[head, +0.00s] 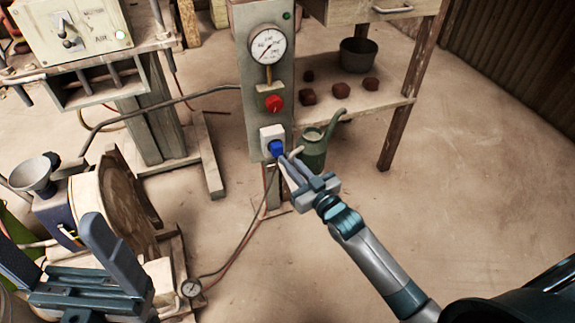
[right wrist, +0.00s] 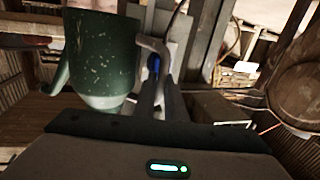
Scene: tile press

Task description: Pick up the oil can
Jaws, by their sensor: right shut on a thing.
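The green oil can (head: 314,152), with a long spout pointing up and right, shows beside the grey gauge post in the head view. In the right wrist view its speckled body (right wrist: 103,55) fills the upper left. My right gripper (head: 287,163) is shut on the can's pale handle, at the side nearest the post. Its fingers (right wrist: 160,88) show at the handle in the right wrist view. I cannot tell whether the can's base touches anything. My left gripper (head: 62,258) is open with its fingers wide apart, at the lower left.
The gauge post (head: 255,85) carries a red button (head: 274,103) and a blue knob (head: 276,147), close to my right fingers. A wooden shelf (head: 375,98) behind holds a dark pot (head: 358,54) and reddish lumps. Machinery and hoses crowd the left. The floor at right is clear.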

